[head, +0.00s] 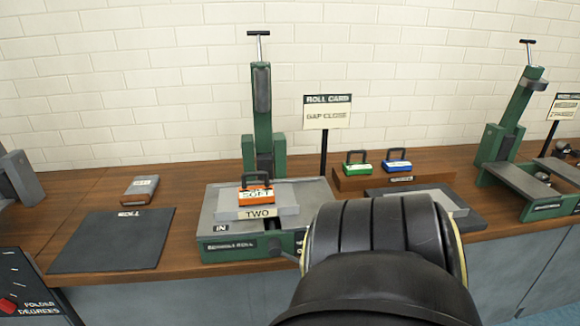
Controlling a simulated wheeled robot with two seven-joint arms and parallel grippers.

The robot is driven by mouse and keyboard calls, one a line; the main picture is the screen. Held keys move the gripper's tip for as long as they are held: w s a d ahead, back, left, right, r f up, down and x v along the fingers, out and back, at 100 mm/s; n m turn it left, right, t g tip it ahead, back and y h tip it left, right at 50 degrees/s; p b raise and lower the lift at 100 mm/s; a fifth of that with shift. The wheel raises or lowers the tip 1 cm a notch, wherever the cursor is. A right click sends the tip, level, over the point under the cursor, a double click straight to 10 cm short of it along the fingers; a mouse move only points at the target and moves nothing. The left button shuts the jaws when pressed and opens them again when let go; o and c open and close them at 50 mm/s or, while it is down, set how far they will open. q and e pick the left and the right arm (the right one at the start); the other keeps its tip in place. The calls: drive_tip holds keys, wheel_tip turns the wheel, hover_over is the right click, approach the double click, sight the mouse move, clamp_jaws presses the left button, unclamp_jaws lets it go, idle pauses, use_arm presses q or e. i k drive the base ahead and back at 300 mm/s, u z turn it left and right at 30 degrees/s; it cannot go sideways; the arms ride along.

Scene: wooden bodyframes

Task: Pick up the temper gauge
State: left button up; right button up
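No object in view is plainly labelled as a temper gauge, so I cannot tell for certain which one it is. An orange handled block (256,196), its label apparently reading SOFT, sits on a grey plate marked TWO (259,213) on the green bending machine (232,249). A green handled block (357,168) and a blue handled block (398,167) stand side by side on a wooden stand behind the right side. A thick black arm link of mine covers the lower middle right. Neither gripper shows in the head view.
A black mat (110,245) lies at the left, with a grey-topped block (140,188) behind it. A ROLL CARD sign (327,112) stands behind the machine. Another green machine (520,178) is at the right. My arm hides part of the bench front.

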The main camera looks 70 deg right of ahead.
sight(248, 196)
drive_tip(key=k, duration=0.4)
drive_tip(key=z, duration=0.95)
